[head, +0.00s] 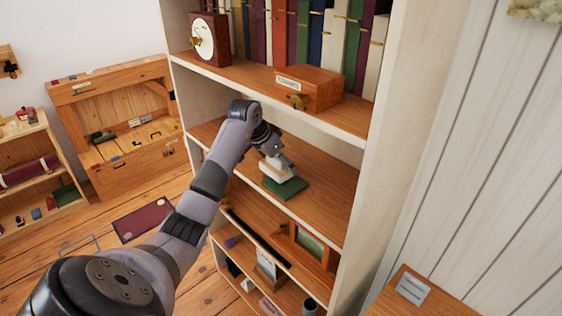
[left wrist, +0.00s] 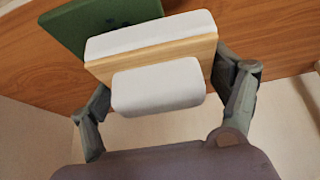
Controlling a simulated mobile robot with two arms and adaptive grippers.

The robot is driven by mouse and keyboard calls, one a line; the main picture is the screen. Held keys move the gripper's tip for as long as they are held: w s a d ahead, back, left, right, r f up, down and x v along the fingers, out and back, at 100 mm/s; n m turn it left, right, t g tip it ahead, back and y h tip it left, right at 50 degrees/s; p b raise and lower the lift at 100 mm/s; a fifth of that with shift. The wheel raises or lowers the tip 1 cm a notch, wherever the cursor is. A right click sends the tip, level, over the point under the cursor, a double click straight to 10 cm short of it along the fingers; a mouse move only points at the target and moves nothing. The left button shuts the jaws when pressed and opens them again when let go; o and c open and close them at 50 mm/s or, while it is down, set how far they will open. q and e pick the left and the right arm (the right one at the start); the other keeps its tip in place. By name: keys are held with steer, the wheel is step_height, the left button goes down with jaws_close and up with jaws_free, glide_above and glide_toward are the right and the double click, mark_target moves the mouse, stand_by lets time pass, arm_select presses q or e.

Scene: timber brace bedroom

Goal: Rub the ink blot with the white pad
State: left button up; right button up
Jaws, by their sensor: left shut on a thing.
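The white pad (head: 277,171) is a block with a white face, a wooden layer and a white grip. In the left wrist view the pad (left wrist: 150,34) sits between the fingers of my left gripper (left wrist: 163,76), which is shut on it. In the head view my left gripper (head: 272,149) reaches into the middle shelf from above, holding the pad over a green board (head: 294,190). The green board (left wrist: 75,28) also shows beyond the pad, with a faint darker mark on it, perhaps the ink blot. The pad hides part of the board; I cannot tell whether they touch. My right gripper is not in view.
The bookcase's upper shelf holds books, a clock (head: 210,38) and a wooden drawer box (head: 309,88) above my arm. The bookcase side panel (head: 392,110) stands to the right. Bare shelf wood (head: 325,195) lies right of the board. Lower shelves hold a framed green picture and small objects.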

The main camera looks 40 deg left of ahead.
mark_target(301, 183)
arm_select(q)
steer(key=shift+f+b, duration=0.3)
steer(key=shift+f, duration=0.5)
steer(key=shift+d+r, duration=0.1)
steer(key=shift+d+r+p, duration=0.1)
steer(key=shift+d+p, duration=0.5)
steer(key=shift+p, duration=0.05)
steer(key=shift+s+d+p, duration=0.1)
steer(key=shift+d+p, duration=0.4)
steer(key=shift+d, duration=0.25)
steer(key=shift+s+d+p, duration=0.2)
steer(key=shift+d+p, duration=0.8)
steer(key=shift+d, duration=1.05)
steer(key=shift+s+f, duration=0.1)
steer(key=shift+f, duration=0.2)
steer(key=shift+w+a+r, duration=0.1)
steer(key=shift+w+a, duration=0.1)
steer(key=shift+a, duration=1.6)
steer(key=shift+w+a+r, duration=0.1)
steer(key=shift+w+a, duration=0.05)
steer(key=shift+a, duration=1.65)
